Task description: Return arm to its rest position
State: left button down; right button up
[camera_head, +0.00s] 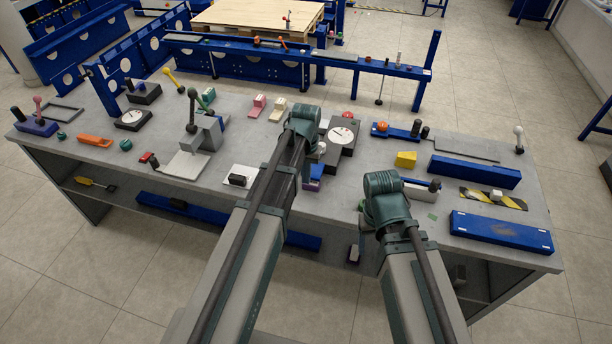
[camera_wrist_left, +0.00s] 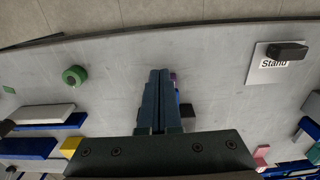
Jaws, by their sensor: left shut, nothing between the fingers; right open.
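My left arm reaches over the middle of the grey workbench, and its wrist (camera_head: 305,122) is beside the gauge box in the head view. In the left wrist view my left gripper (camera_wrist_left: 158,73) points at the bench top with both fingers together and nothing between them. In the head view its fingers are hidden behind the arm. My right arm is bent over the front right of the bench, with its dark green joint (camera_head: 383,188) on top.
A white card marked "Stand" (camera_wrist_left: 270,65) bears a black block. A gauge box (camera_head: 342,135), a yellow block (camera_head: 405,159) and blue bars (camera_head: 475,172) crowd the bench.

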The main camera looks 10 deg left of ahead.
pick_arm(q)
jog(key=s+d+m, duration=0.1)
jog(key=s+d, duration=0.4)
jog(key=s, duration=0.4)
jog(key=s+d+m+y, duration=0.1)
jog(key=s+d+m, duration=0.1)
jog(key=s+d, duration=0.3)
jog(key=s, duration=0.4)
jog(key=shift+s+d, duration=0.15)
